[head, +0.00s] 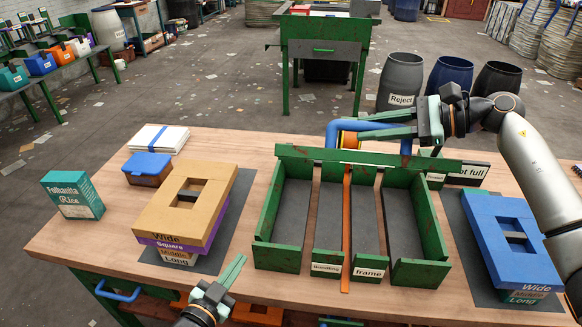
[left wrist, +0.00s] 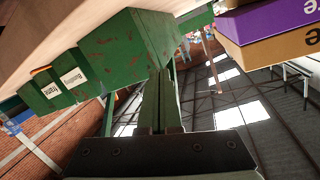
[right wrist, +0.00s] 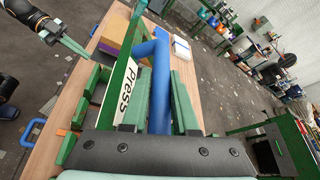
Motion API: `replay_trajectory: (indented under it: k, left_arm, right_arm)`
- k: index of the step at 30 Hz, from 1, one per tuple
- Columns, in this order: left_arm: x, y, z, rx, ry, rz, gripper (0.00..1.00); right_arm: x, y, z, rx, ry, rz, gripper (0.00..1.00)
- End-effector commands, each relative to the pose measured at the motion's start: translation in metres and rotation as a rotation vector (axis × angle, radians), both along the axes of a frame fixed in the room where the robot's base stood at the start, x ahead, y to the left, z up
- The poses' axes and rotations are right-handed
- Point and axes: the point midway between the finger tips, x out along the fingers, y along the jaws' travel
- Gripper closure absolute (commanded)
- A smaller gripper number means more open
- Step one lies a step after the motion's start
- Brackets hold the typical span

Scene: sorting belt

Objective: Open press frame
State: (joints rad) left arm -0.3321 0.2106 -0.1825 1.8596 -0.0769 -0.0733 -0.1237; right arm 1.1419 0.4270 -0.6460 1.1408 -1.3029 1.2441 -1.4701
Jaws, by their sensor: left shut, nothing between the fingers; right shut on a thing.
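The green press frame (head: 281,240) stands on the wooden table, with dark channels and an orange strip (head: 346,240) down its middle. A green top bar (head: 300,153) lies across its far end; a bar labelled "Press" (right wrist: 125,88) shows in the right wrist view. A blue handle (head: 337,130) rises behind that bar. My right gripper (head: 388,125) is shut on the blue handle; in the right wrist view the handle (right wrist: 160,90) lies between its fingers. My left gripper (head: 236,268) is shut and empty, left of the frame's front corner, apart from it.
Stacked tan and purple blocks (head: 165,215) stand left of the frame, blue stacked blocks (head: 500,235) right of it. A teal box (head: 72,195), a blue-lidded box (head: 148,165) and papers (head: 158,138) sit at left. Barrels, including Reject (head: 400,80), stand behind the table.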

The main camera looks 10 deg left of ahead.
Motion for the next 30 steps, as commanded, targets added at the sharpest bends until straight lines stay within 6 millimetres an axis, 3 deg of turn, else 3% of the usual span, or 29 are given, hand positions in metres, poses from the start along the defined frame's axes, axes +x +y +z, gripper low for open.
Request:
replay_trajectory:
  k: [1,6,15,19,22,30]
  left_arm:
    - [0.02,0.002,0.028,0.056,-0.111,-0.021,1.0]
    - [0.04,0.0,0.058,0.391,-0.431,-0.091,1.0]
    - [0.045,-0.013,0.11,0.935,-1.025,-0.123,1.0]
    - [0.037,-0.018,0.123,1.112,-1.256,-0.101,1.0]
    - [0.028,-0.022,0.122,1.206,-1.384,-0.085,1.0]
    - [0.017,-0.027,0.124,1.305,-1.542,-0.051,1.0]
  right_arm:
    - [0.001,-0.001,0.0,-0.002,-0.003,-0.006,1.0]
    - [0.002,-0.001,0.0,-0.001,-0.002,-0.006,1.0]
    - [0.002,-0.001,-0.001,-0.002,-0.001,-0.007,1.0]
    - [0.002,-0.001,-0.001,-0.002,-0.001,-0.007,1.0]
    - [0.002,-0.001,-0.001,-0.003,0.0,-0.007,1.0]
    - [0.002,-0.001,-0.002,-0.003,0.0,-0.007,1.0]
